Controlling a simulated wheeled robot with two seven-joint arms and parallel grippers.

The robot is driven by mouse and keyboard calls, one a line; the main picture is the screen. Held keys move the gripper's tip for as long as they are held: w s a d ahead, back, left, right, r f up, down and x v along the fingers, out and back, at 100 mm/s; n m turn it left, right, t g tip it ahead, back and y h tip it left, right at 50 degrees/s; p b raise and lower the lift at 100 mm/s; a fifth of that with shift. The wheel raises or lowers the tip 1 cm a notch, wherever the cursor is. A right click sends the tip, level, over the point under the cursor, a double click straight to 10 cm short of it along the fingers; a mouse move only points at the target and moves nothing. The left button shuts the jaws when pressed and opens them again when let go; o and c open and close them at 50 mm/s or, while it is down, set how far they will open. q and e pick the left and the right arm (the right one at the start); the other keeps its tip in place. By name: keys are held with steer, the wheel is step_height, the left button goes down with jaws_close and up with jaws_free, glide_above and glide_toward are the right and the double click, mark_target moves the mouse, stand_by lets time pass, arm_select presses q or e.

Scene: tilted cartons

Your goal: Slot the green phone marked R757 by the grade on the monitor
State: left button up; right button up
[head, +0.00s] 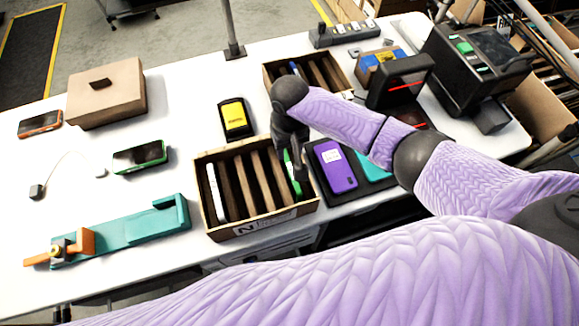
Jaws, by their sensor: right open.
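A green-edged phone (290,168) stands in the rightmost slot of the near carton (262,224), which is marked N. My right gripper (299,172) reaches down at that slot, open, its fingers beside the phone's top edge; contact cannot be told. Another green-edged phone (140,157) lies screen up on the table at left. No R757 mark is readable on either. A small stand with a yellow display (234,114) is behind the near carton; its text is too small to read. My left gripper is not in view.
A white-edged phone (216,192) stands in the near carton's left slot. A far carton (330,70) is partly behind my arm. A dark tray with a purple phone (335,166) lies right. A teal fixture (120,232), brown box (107,95) and orange phone (40,124) occupy the left.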

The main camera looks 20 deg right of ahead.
mark_target(290, 166)
step_height(290, 166, down, 8)
steer(key=b, duration=0.6)
steer(key=shift+r, duration=0.2)
steer(key=shift+f, duration=0.3)
steer(key=shift+c, duration=0.2)
jaws_close()
steer(key=shift+r, duration=0.15)
